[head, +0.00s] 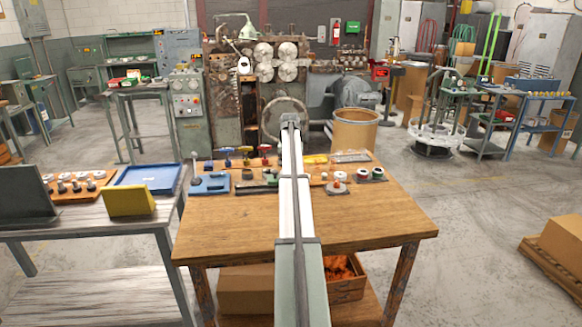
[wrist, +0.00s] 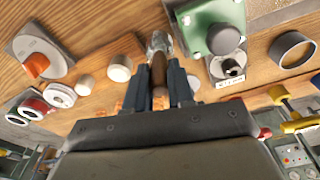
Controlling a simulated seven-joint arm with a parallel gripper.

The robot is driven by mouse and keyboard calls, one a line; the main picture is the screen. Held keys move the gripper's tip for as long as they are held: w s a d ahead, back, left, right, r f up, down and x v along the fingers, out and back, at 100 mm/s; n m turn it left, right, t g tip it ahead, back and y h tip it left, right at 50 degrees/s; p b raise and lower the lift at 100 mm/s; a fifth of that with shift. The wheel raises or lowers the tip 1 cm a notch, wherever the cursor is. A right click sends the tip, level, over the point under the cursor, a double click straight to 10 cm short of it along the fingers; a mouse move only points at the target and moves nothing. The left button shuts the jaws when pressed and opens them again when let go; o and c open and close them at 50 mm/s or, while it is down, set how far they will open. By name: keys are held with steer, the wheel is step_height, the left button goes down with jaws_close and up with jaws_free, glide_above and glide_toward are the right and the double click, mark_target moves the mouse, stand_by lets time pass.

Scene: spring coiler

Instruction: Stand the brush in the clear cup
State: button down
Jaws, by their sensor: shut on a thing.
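In the wrist view my gripper (wrist: 156,82) is shut on the brown handle of the brush (wrist: 159,72), which stands between the two dark fingers. A pale, glassy shape (wrist: 158,42) shows at the handle's far end. I cannot tell whether it is the clear cup or part of the brush, or whether the two touch. In the head view my own arm covers the middle of the table and hides the gripper, brush and cup.
On the wooden table (head: 390,222), a green block with a dark knob (wrist: 226,38) is close right of the fingers. Two pale round pieces (wrist: 120,68) and a grey plate with an orange knob (wrist: 38,65) lie left. The table's front is clear.

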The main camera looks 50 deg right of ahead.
steer(key=c, duration=0.6)
jaws_free()
steer(key=shift+o, duration=0.2)
step_height(320, 180, up, 12)
stand_by(1.4)
steer(key=shift+f, duration=0.15)
